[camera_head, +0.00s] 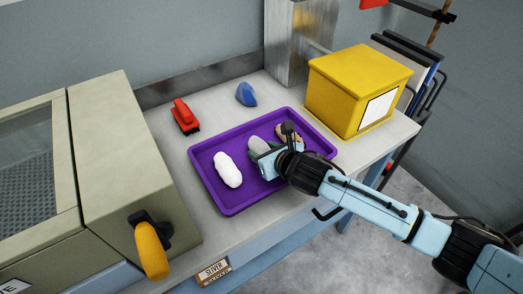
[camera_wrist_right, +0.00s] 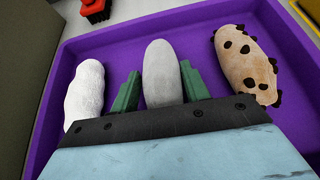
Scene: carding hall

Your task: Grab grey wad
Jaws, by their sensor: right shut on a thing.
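The grey wad (camera_head: 258,145) lies on the purple tray (camera_head: 232,207), partly hidden by my right gripper (camera_head: 265,160) in the head view. In the right wrist view the grey wad (camera_wrist_right: 162,75) is an upright-pointing oval between the two green fingers of my right gripper (camera_wrist_right: 157,88). The right gripper is shut on it, low over the tray. A white wad (camera_head: 228,170) lies to the left, also in the wrist view (camera_wrist_right: 86,92). A tan wad with dark specks (camera_wrist_right: 246,66) lies to the right. My left gripper is not in view.
A red object (camera_head: 185,116) and a blue object (camera_head: 246,94) sit behind the tray on the bench. A yellow box (camera_head: 345,90) stands at the right. A beige machine with a yellow handle (camera_head: 151,250) stands at the left. A metal column (camera_head: 290,45) rises behind.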

